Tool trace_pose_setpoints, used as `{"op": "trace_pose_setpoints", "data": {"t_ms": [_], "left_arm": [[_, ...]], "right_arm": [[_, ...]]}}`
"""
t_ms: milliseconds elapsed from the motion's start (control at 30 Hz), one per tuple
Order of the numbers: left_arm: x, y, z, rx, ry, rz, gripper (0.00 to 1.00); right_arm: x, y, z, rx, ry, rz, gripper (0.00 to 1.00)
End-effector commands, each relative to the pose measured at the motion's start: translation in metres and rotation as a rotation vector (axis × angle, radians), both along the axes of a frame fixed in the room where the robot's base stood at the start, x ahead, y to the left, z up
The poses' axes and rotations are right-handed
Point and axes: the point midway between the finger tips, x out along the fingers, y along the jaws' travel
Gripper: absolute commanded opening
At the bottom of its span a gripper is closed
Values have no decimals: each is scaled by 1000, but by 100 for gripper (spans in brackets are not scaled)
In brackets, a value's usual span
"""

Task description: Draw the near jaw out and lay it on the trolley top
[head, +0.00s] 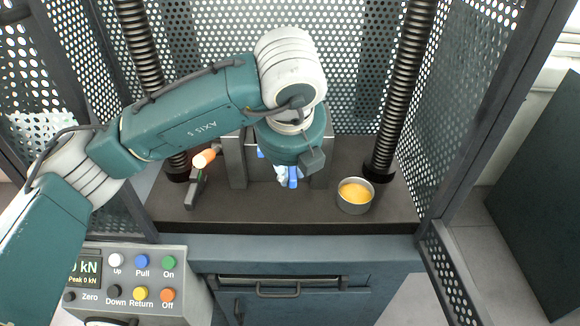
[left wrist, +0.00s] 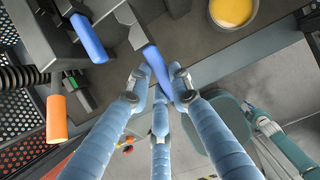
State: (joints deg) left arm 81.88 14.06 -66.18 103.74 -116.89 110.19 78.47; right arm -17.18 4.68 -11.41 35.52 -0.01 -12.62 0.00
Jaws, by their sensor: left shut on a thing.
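My left gripper (head: 288,176) is over the machine's dark bed, mostly hidden behind its own wrist in the head view. In the left wrist view its blue fingers (left wrist: 160,90) are shut around a blue handle (left wrist: 154,62). This handle sticks out of a grey metal block, which I take as the near jaw (left wrist: 136,30). A second blue handle (left wrist: 88,38) stands beside it, apart from the fingers. Whether the held jaw is still seated in its holder cannot be told. I cannot make out the trolley top in either view. My right gripper is not in view.
A round metal cup with yellow contents (head: 355,194) stands on the bed to the right. An orange-ended lever (head: 207,157) is to the left. Ribbed columns and perforated guards enclose the bed. A button panel (head: 130,280) is at the front left.

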Motion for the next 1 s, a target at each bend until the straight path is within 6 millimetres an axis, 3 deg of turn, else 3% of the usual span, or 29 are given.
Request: {"op": "trace_pose_setpoints", "data": {"t_ms": [1000], "left_arm": [[-20,0,31,-1,-2,1,0]], "right_arm": [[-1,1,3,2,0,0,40]]}}
